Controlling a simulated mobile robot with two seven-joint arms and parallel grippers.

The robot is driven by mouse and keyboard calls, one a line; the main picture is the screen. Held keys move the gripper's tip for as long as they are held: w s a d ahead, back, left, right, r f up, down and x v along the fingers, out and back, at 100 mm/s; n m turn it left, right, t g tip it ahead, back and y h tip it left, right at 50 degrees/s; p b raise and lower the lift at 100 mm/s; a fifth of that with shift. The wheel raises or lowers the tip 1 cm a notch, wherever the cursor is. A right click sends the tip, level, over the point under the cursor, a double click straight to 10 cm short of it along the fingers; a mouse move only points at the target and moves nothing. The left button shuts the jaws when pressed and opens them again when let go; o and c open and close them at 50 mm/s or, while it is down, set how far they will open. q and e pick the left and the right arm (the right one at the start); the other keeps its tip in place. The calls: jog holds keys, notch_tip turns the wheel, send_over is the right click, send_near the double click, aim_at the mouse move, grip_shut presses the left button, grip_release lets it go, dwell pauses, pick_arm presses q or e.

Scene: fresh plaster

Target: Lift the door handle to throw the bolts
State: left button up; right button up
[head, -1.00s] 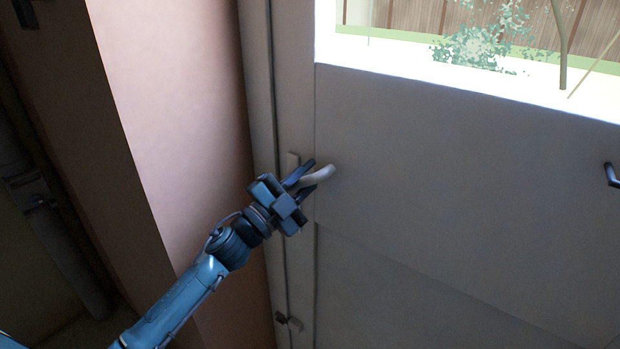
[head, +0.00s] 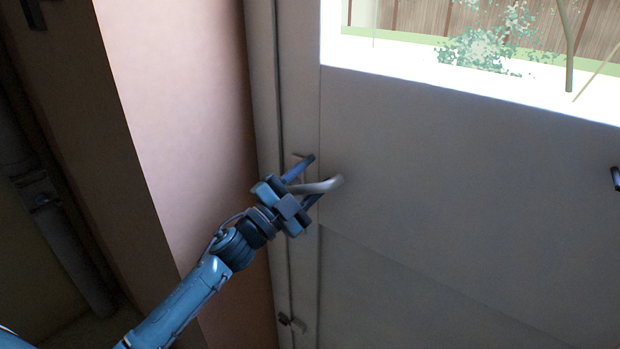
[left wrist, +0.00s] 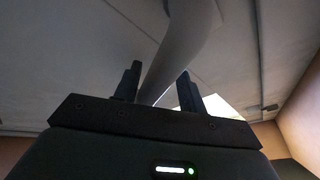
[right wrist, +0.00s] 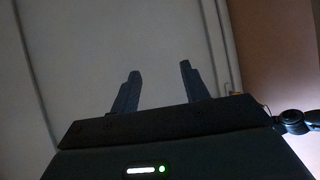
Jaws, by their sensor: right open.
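The pale door handle (head: 325,186) sticks out from the left edge of the grey door (head: 430,150) in the head view, its free end pointing right. My left gripper (head: 314,177) is open around it, one finger above and one below, with a gap at least on the upper side. In the left wrist view the handle (left wrist: 185,40) passes between the spread fingers (left wrist: 160,72). Whether a finger touches it I cannot tell. The bolts are not visible. My right gripper (right wrist: 160,70) is open and empty before a pale panelled surface; the head view does not show it.
A bright window (head: 480,50) fills the upper part of the door. A pinkish wall edge (head: 180,110) stands to the left of the frame. A small dark fitting (head: 616,178) is at the right edge, and another small fitting (head: 292,323) sits low on the door's left edge.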

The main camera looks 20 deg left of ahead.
pick_arm(q)
jog(key=shift+s+a+f, duration=0.2)
jog(key=shift+s+f, duration=0.05)
jog(key=shift+s, duration=0.1)
jog(key=b+v, duration=0.3)
jog(key=v, duration=0.9)
pick_arm(e)
jog(key=shift+a+f, duration=0.3)
jog(key=shift+f, duration=0.3)
pick_arm(q)
jog(key=shift+a, duration=0.1)
pick_arm(e)
jog(key=shift+w, duration=0.1)
pick_arm(q)
jog(key=s+d+f+n+g+y+p, duration=0.2)
jog(key=s+d+f+n+g+y, duration=0.2)
jog(key=s+f+n, duration=0.3)
jog(key=s+d+f+n+g+y+p, duration=0.3)
jog(key=s+f+n, duration=0.5)
jog(key=f, duration=0.7)
jog(key=shift+s+d+f+g+y, duration=0.4)
jog(key=shift+s+d+g+y, duration=0.3)
jog(key=shift+s+d, duration=0.2)
pick_arm(e)
jog(key=shift+s+d+r+h, duration=0.25)
jog(key=shift+d+r+h, duration=0.05)
jog(key=shift+d+r, duration=0.5)
